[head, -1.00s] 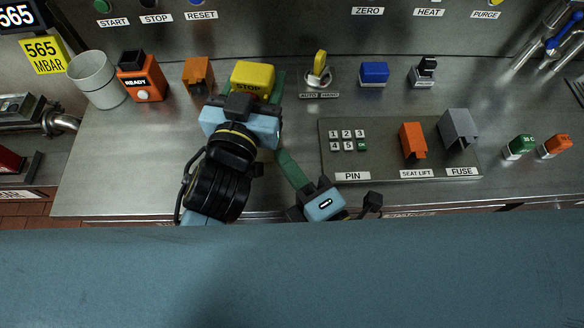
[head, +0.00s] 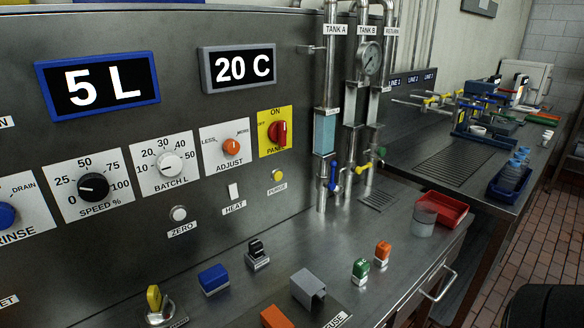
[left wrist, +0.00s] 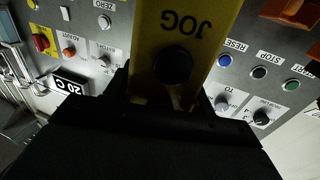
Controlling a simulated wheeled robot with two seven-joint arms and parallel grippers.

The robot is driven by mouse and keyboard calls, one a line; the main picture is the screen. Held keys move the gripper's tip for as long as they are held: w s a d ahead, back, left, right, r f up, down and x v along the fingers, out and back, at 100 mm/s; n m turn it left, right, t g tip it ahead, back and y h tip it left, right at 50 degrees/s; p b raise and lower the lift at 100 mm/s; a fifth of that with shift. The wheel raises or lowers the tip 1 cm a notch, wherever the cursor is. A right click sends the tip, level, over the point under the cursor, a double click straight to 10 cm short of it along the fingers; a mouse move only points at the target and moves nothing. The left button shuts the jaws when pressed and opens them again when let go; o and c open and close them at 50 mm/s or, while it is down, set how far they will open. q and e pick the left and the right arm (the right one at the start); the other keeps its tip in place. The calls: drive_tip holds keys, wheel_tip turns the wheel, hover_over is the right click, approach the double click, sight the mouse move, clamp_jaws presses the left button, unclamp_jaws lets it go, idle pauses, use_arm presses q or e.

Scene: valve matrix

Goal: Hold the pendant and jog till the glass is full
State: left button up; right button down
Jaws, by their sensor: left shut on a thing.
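The yellow pendant (left wrist: 215,50) fills the upper middle of the left wrist view. Its JOG label reads upside down, with a round black button below it. My left gripper (left wrist: 172,100) is shut on the pendant; its fingertips are hard to make out against the dark wrist. In the head view, a sight glass (head: 325,132) on the TANK A pipe shows pale blue. A clear cup (head: 424,222) stands at the right end of the bench and looks empty. Neither gripper shows in the head view, and my right gripper is in no current view.
The panel display (head: 97,84) reads 5 L and another (head: 237,68) reads 20 C. A blue valve handle (head: 333,177) and a yellow one (head: 362,169) sit on the pipes. A red tray (head: 445,207) lies by the cup.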

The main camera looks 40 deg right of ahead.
use_arm(q)
drive_tip(key=shift+f, duration=0.1)
drive_tip(key=o, duration=1.6)
drive_tip(key=shift+s, duration=0.1)
drive_tip(key=shift+v, duration=3.7)
